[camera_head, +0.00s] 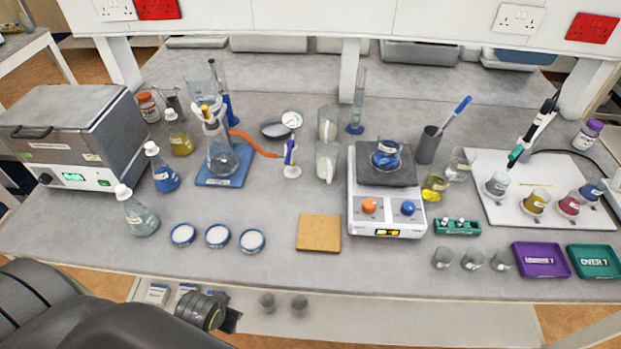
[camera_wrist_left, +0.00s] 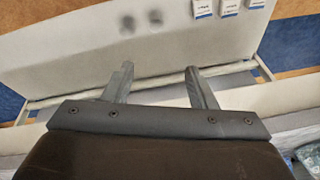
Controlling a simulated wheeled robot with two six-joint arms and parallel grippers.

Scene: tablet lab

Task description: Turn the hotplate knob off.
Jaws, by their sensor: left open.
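The white hotplate (camera_head: 387,223) stands on the bench right of centre in the head view, with a dark top plate (camera_head: 372,177). A beaker of blue liquid (camera_head: 386,155) stands on the plate. On its front panel are an orange knob (camera_head: 369,206) at left and a blue knob (camera_head: 407,208) at right, with a small lit display below. My left gripper (camera_wrist_left: 160,82) is open and empty in the left wrist view, with its two fingers apart. My left arm is at the lower left of the head view, away from the hotplate. My right gripper is not in view.
A cork mat (camera_head: 319,233) lies left of the hotplate. A yellow-liquid beaker (camera_head: 434,188) and a green rack (camera_head: 457,226) stand close to its right. Several small cups and purple and green trays (camera_head: 541,260) sit farther right. The bench front before the hotplate is clear.

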